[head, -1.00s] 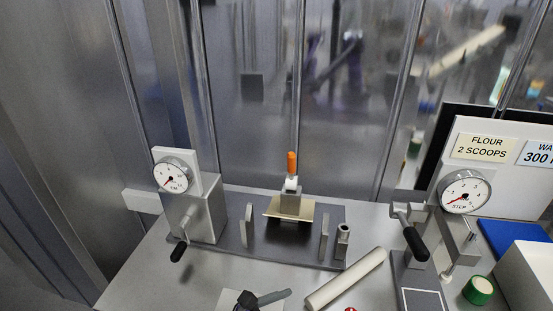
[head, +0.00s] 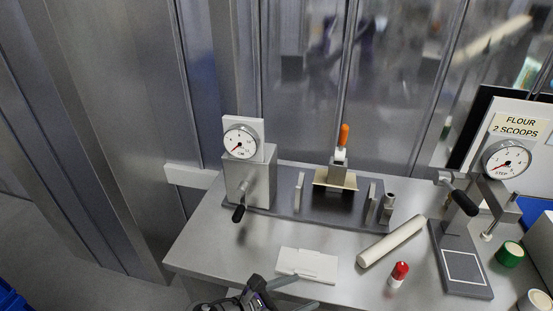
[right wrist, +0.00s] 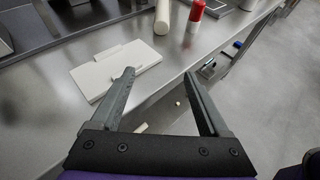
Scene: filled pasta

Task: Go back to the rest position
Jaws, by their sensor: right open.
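My right gripper (head: 296,291) is at the bottom of the head view, by the front edge of the steel table (head: 215,232). In the right wrist view its two fingers (right wrist: 162,82) are apart with nothing between them. The fingers point toward the table edge, and a white flat plate (right wrist: 100,75) lies on the table just beyond the left finger. The plate also shows in the head view (head: 306,262). My left gripper is not in view.
Near the front lie a cream roller (head: 391,241) and a red-capped white bottle (head: 399,274). Behind stand a dial unit with a black handle (head: 248,180) and an orange-handled press (head: 340,165). A second dial press (head: 478,190) and green-topped container (head: 509,254) are at right. Floor is open at left.

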